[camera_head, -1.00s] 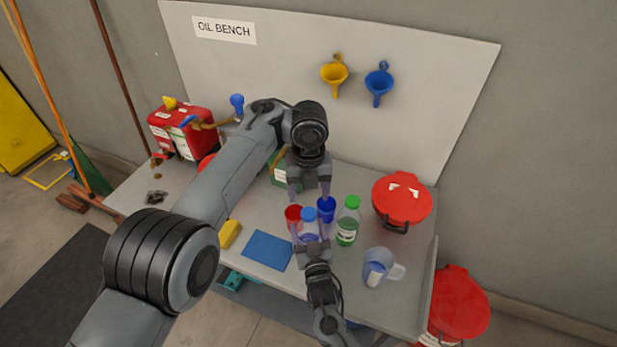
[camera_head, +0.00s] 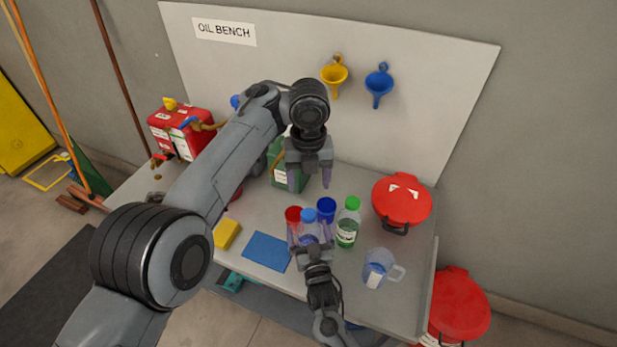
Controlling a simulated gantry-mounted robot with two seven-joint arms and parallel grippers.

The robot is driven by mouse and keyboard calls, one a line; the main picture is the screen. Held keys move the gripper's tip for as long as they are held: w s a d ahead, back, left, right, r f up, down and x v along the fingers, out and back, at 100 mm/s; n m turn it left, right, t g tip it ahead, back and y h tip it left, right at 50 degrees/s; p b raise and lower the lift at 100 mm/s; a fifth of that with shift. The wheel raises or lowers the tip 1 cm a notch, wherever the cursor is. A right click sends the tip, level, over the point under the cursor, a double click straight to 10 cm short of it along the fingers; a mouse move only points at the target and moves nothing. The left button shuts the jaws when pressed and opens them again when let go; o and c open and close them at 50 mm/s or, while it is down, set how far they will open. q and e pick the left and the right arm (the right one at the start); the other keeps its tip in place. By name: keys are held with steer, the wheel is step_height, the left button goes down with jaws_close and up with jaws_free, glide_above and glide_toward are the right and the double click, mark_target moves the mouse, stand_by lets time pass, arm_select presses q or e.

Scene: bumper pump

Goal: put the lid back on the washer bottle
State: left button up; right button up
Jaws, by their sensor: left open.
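The washer bottle (camera_head: 309,231), clear with blue liquid, stands upright near the front of the bench. A blue lid (camera_head: 308,215) sits at its top; whether it is fully seated I cannot tell. My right gripper (camera_head: 309,236) comes from the front, with one finger on each side of the bottle, and appears shut on it. My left gripper (camera_head: 309,182) is open and empty, pointing down above and behind the bottle, clear of the lid. The lower bottle is partly hidden by my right gripper.
A red cup (camera_head: 293,214) and a blue cup (camera_head: 326,208) stand close behind the bottle. A green-capped bottle (camera_head: 347,231) is just right, with a measuring jug (camera_head: 377,268) beyond. A blue cloth (camera_head: 266,251) and yellow sponge (camera_head: 227,234) lie left. A red-lidded container (camera_head: 402,199) is at right.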

steer(key=shift+s+d, duration=0.1)
steer(key=shift+s, duration=0.55)
steer(key=s+d+p, duration=0.1)
steer(key=s+d, duration=0.1)
steer(key=s, duration=0.7)
steer(key=shift+s, duration=0.2)
